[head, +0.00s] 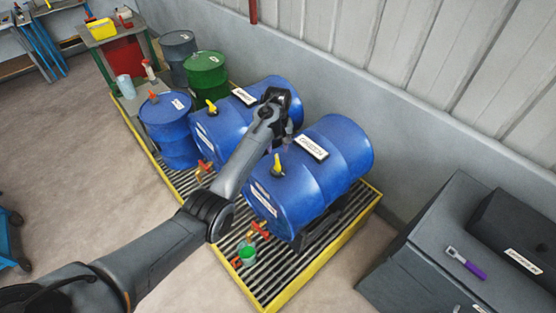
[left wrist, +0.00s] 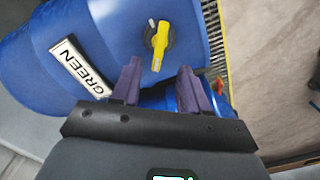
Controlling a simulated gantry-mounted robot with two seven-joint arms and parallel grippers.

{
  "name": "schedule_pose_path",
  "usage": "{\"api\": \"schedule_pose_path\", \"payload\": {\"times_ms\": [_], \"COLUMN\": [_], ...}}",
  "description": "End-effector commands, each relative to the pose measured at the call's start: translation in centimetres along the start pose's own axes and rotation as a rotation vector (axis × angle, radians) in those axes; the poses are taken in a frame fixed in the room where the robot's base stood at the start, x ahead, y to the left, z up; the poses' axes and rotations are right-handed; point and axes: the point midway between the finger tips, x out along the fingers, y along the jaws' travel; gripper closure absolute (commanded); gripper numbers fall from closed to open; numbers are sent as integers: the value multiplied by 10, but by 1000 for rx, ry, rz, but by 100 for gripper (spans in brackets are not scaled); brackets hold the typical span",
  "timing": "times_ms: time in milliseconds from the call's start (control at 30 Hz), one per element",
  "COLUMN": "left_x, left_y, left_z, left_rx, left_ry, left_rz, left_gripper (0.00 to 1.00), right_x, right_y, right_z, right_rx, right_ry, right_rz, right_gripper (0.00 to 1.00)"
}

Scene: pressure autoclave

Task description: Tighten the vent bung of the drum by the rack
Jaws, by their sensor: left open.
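An upright blue drum (head: 170,140) with an orange-red bung handle (head: 153,95) on top stands at the left of the spill pallet. Two blue drums (head: 225,125) (head: 325,175) lie on the rack (head: 325,222), with yellow handles (head: 211,106) (head: 277,164) near their front ends. My left gripper (head: 285,128) is over the lying drums; its tips are hard to make out there. In the left wrist view its purple fingers (left wrist: 160,68) are apart and empty, pointing toward a yellow handle (left wrist: 160,45) on a blue drum labelled GREEN (left wrist: 80,67). My right gripper is out of view.
The pallet has a yellow rim (head: 325,252) and a slatted deck. Taps with red handles (head: 258,230) project from the lying drums' fronts. Green (head: 206,72) and grey (head: 178,50) drums stand behind. A purple-handled tool (head: 467,264) lies on the grey cabinet at right.

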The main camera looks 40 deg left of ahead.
Motion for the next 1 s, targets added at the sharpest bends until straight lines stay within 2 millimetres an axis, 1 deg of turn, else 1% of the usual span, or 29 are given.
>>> {"api": "schedule_pose_path", "payload": {"times_ms": [33, 200, 300, 433, 633, 933, 1000], "left_x": [9, 37, 51, 66, 76, 78, 78], "left_y": [0, 0, 0, 0, 0, 0, 0], "left_z": [0, 0, 1, 0, 0, 0, 0], "left_rx": [1, 2, 2, 1, 1, 2, 2], "left_ry": [-2, -2, -2, -1, 1, 1, 1], "left_rz": [-1, -1, 0, 0, 1, 1, 1], "left_gripper": [56, 56, 56, 56, 56, 56, 66], "right_x": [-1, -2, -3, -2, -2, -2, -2], "right_y": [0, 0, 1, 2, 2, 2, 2], "right_z": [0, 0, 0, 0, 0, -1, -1], "right_rx": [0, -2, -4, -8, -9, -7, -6], "right_ry": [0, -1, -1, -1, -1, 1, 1], "right_rz": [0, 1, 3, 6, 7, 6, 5], "right_gripper": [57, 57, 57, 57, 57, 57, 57]}}
